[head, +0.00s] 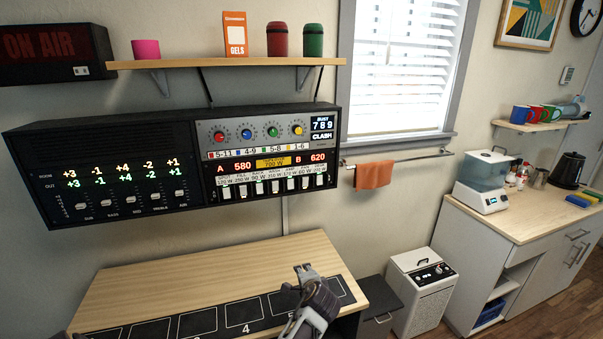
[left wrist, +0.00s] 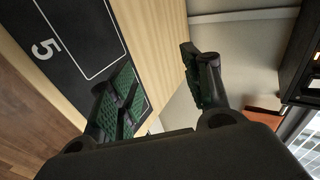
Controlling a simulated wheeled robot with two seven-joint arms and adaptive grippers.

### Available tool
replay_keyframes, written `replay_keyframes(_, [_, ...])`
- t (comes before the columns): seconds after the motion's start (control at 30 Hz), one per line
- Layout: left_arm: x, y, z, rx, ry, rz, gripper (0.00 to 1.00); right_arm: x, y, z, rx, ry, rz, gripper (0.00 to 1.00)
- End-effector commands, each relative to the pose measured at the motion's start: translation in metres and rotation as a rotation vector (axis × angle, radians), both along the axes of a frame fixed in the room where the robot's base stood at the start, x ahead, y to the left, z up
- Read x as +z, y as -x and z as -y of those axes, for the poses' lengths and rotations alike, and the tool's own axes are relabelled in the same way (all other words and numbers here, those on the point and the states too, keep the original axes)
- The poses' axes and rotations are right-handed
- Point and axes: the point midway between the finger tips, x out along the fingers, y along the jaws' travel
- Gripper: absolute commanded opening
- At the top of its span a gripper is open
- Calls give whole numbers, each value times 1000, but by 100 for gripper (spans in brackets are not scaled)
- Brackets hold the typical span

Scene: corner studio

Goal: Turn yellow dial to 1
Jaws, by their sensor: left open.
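The yellow dial (head: 297,130) is the rightmost of several coloured knobs on the grey panel of the black wall unit (head: 335,150). The other knobs are red (head: 219,136), blue (head: 246,134) and green (head: 272,132). A label strip below them reads 1-6 under the yellow one. The yellow dial's pointer setting is too small to tell. My left gripper (head: 304,272) is well below the dial, above the right part of the wooden desk, touching no knob. In the left wrist view (left wrist: 157,84) its fingers are apart and empty. My right gripper is not in view.
A wooden shelf (head: 190,64) with a pink cup, a GELS box and two canisters hangs above the unit. The desk (head: 130,290) bears a black numbered mat (head: 270,307). An orange towel (head: 374,174) hangs on a rail to the right. Open air lies between desk and unit.

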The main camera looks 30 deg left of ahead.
Motion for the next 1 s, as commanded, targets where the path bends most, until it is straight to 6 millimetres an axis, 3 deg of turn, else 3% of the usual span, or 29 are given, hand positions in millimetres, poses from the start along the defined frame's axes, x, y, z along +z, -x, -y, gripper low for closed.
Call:
replay_keyframes(0.2, [65, -41, -15, -26, -243, 10, 49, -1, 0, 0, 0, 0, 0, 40])
replay_keyframes(0.5, [162, -81, -26, -22, -580, -22, 49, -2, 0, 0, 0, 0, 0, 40])
replay_keyframes(1.0, [333, -114, -16, 76, -1096, -174, 49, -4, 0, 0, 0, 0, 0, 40])
